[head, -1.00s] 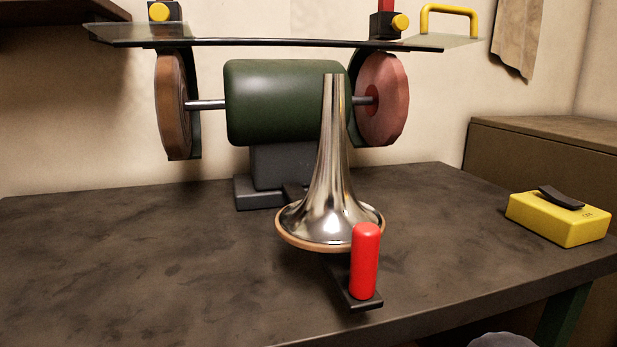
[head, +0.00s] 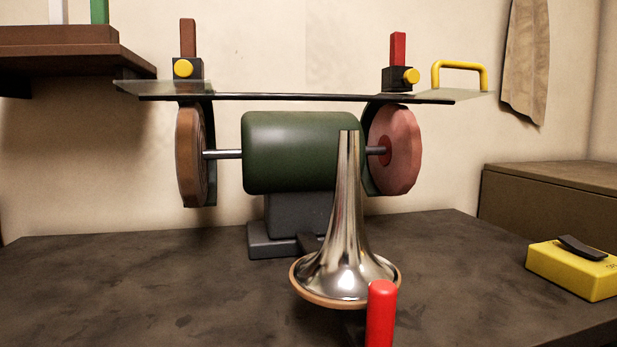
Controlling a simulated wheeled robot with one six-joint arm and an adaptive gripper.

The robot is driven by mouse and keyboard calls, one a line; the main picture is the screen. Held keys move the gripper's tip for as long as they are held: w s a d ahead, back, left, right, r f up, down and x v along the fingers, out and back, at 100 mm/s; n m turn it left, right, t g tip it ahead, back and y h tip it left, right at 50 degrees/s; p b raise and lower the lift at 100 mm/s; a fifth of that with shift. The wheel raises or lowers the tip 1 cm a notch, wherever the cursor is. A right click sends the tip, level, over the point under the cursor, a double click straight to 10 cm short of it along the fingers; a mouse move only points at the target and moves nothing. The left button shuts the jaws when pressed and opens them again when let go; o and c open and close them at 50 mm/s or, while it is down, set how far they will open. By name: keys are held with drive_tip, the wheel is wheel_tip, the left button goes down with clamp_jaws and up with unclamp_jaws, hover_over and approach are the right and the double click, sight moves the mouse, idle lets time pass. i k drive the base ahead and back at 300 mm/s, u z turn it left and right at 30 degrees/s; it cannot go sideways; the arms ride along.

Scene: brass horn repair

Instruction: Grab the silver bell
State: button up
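The silver bell (head: 345,240) stands upright with its wide flare down and its narrow end up, right of the middle in the head view. Its flare has a copper-coloured rim and appears to rest on a dark support, mostly hidden. A red upright handle (head: 381,315) stands in front of the flare's right side and hides a little of it. My gripper is not in view.
A green bench grinder (head: 300,152) with a brown wheel (head: 190,157) and a pink wheel (head: 397,150) stands behind the bell, under a clear shield with a yellow handle (head: 459,68). A yellow switch box (head: 573,270) sits at right. The dark bench (head: 130,290) is clear at left.

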sight(344, 268)
drive_tip(key=u, duration=0.3)
drive_tip(key=k, duration=1.3)
drive_tip(key=z, duration=0.2)
drive_tip(key=i, duration=0.3)
drive_tip(key=z, duration=0.1)
